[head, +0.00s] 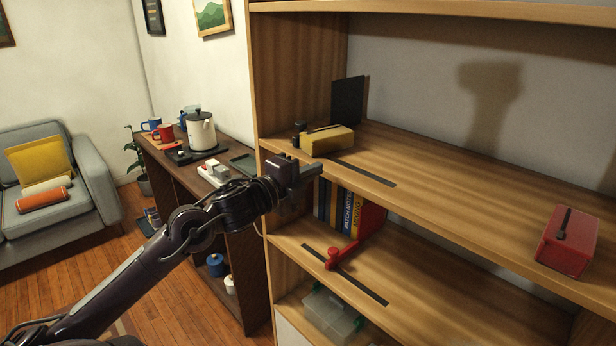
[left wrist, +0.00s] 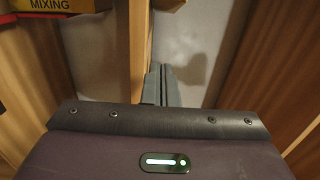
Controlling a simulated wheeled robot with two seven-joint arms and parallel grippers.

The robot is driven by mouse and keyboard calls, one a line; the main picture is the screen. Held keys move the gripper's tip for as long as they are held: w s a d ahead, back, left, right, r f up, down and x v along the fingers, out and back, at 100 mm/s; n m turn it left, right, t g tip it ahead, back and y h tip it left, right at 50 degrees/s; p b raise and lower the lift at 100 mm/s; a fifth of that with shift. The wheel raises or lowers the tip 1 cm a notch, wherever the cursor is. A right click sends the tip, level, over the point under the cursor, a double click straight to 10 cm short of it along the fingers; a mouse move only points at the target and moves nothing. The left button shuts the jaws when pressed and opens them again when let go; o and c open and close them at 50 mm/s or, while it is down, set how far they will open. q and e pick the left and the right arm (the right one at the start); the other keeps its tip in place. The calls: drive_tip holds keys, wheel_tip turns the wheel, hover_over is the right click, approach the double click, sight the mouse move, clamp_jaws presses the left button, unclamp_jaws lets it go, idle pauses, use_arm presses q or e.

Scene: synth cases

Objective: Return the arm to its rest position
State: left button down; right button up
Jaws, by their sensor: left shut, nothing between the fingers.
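My left arm (head: 150,265) comes in from the lower left in the head view and reaches to the front edge of the wooden shelf unit (head: 258,100). My left gripper (head: 312,171) is shut and empty, just in front of the upper shelf board's edge. In the left wrist view its closed fingers (left wrist: 160,84) point away past a wooden edge toward a grey wall. My right gripper is not in view.
The upper shelf holds a yellow box (head: 328,141), a black panel (head: 348,99) and a red box (head: 567,241). Books (head: 347,214) and a red clamp-like object (head: 340,252) stand below. A dark side table with a kettle (head: 201,131) is behind my arm. A sofa (head: 90,210) stands left.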

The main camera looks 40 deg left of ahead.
use_arm(q)
drive_tip(key=shift+s, duration=0.5)
drive_tip(key=shift+a, duration=0.1)
